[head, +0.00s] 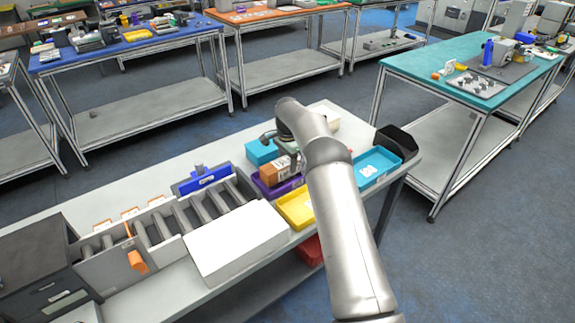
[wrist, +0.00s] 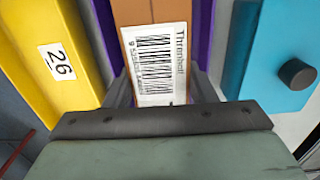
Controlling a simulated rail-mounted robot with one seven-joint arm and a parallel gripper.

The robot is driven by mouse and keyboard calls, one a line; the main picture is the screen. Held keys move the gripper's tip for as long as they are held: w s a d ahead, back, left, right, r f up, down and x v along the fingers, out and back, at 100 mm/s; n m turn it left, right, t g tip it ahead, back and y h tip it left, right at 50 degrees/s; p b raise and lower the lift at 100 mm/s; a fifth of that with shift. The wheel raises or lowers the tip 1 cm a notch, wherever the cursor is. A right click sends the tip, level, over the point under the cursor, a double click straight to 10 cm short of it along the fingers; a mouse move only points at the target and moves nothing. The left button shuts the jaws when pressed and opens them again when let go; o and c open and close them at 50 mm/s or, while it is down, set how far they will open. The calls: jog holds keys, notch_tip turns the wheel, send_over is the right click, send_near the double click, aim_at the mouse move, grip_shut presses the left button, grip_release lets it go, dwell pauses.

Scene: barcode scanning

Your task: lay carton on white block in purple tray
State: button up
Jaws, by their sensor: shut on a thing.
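A brown carton (head: 273,172) with a white barcode label is at the purple tray (head: 262,187) in the head view. In the wrist view the carton (wrist: 131,12) stretches away from my gripper, its barcode label facing the camera. Purple walls (wrist: 203,40) of the tray run along both sides of it. My gripper (wrist: 163,90) is shut on the near end of the carton, one finger on each side. In the head view my arm partly hides the gripper. The white block is not visible, so I cannot tell whether the carton touches it.
A yellow tray (head: 296,207) lies in front of the purple tray, and a cyan bin (head: 262,152) behind it. A blue tray (head: 378,166) and a black bin (head: 398,140) are to the right. A roller conveyor (head: 190,208) and white box (head: 236,242) are to the left.

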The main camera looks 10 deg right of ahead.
jog(key=shift+f, duration=1.05)
jog(key=shift+f, duration=0.2)
jog(key=o, duration=1.3)
jog(key=shift+r, duration=0.1)
